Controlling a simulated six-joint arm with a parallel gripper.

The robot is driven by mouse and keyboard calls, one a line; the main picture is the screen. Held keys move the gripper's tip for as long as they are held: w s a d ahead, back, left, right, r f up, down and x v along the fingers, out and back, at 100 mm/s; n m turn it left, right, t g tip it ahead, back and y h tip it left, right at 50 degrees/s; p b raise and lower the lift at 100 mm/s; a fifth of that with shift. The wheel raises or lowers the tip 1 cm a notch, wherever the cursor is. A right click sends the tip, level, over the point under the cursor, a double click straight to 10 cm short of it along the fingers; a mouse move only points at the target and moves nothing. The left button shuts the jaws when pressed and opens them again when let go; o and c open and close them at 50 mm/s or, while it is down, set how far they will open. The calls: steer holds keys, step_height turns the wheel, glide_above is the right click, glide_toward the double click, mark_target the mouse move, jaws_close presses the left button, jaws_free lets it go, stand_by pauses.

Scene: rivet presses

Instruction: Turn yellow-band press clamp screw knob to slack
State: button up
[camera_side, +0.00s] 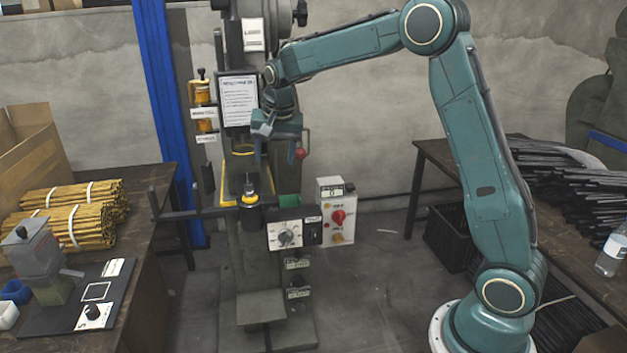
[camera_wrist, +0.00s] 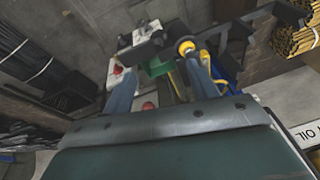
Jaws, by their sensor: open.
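The tall grey-green press (camera_side: 258,310) stands in the middle of the side view. A dark cylinder with a yellow band (camera_side: 250,200) sits at its front; the yellow band also shows in the wrist view (camera_wrist: 186,47). A white panel with a round dial knob (camera_side: 286,236) is beside it. I cannot tell for sure which knob is the clamp screw, nor its setting. My gripper (camera_side: 276,157) points down above the yellow-banded part, apart from it. It is open and empty; its two fingers also show in the wrist view (camera_wrist: 163,82).
A control box with a red knob (camera_side: 338,217) stands right of the dial panel. A red ball lever (camera_side: 300,153) is close to my gripper's right side. A dark bar (camera_side: 185,214) reaches left. The left bench holds yellow rod bundles (camera_side: 70,228) and a small press (camera_side: 38,258).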

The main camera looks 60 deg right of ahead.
steer(key=s+a+r+m+t+y, duration=0.1)
steer(key=s+a+r+y, duration=0.2)
steer(key=s, duration=0.5)
steer(key=shift+s+a+r+m, duration=0.2)
steer(key=shift+a+r+m, duration=0.15)
steer(key=shift+r, duration=0.25)
steer(key=shift+d, duration=0.1)
steer(key=c, duration=0.4)
steer(key=n+y, duration=0.2)
steer(key=n, duration=2)
glide_above(273, 209)
steer(key=s+d, duration=0.4)
step_height(273, 209, down, 12)
steer(key=shift+w+f+g, duration=0.2)
steer(key=shift+w+g, duration=0.05)
steer(key=shift+g, duration=0.15)
steer(key=shift+a+f+m, duration=0.1)
steer(key=shift+a+m, duration=0.05)
steer(key=shift+m, duration=0.1)
steer(key=x, duration=1.3)
steer(key=shift+w+f, duration=0.15)
steer(key=shift+f, duration=0.15)
